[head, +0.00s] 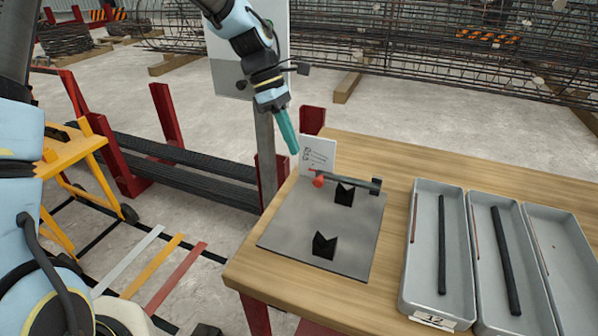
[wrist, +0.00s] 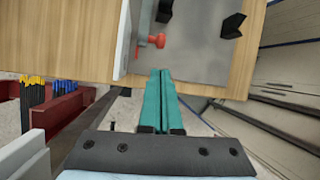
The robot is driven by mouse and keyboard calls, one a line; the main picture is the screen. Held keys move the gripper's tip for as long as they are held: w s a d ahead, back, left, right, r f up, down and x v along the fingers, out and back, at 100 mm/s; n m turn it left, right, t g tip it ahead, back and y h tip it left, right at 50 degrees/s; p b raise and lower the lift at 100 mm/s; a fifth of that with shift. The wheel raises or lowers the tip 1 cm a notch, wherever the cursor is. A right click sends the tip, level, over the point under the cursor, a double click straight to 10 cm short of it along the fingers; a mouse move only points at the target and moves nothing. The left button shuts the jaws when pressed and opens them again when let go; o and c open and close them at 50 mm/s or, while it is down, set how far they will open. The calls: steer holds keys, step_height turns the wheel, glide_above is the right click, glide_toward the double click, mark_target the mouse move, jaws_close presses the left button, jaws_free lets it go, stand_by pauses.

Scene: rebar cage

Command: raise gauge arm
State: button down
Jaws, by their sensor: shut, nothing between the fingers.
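The gauge arm (head: 350,183) is a slim dark grey bar lying about level over a grey metal plate (head: 285,235), with a red knob (head: 318,181) at its left end and a dark block at its right end. In the wrist view the red knob (wrist: 158,41) shows just beyond my fingertips, with part of the arm (wrist: 144,20) beside it. My gripper (head: 294,151) has teal fingers, closed together and empty. It is above and to the left of the knob, apart from it. In the wrist view the gripper (wrist: 160,71) points toward the plate's edge.
A white card (head: 318,154) stands upright behind the knob. Two black V-blocks (head: 324,245) sit on the plate. Grey trays (head: 425,215) with bars lie to the right on the wooden table (head: 390,152). A grey post (head: 265,150) and red rack stand left of the table.

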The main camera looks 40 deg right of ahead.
steer(key=shift+d+f, duration=0.1)
steer(key=shift+d, duration=0.05)
steer(key=p+x, duration=0.2)
steer(key=x, duration=0.7)
steer(key=shift+s+f, duration=0.25)
steer(key=shift+f, duration=0.1)
steer(key=shift+r, duration=0.15)
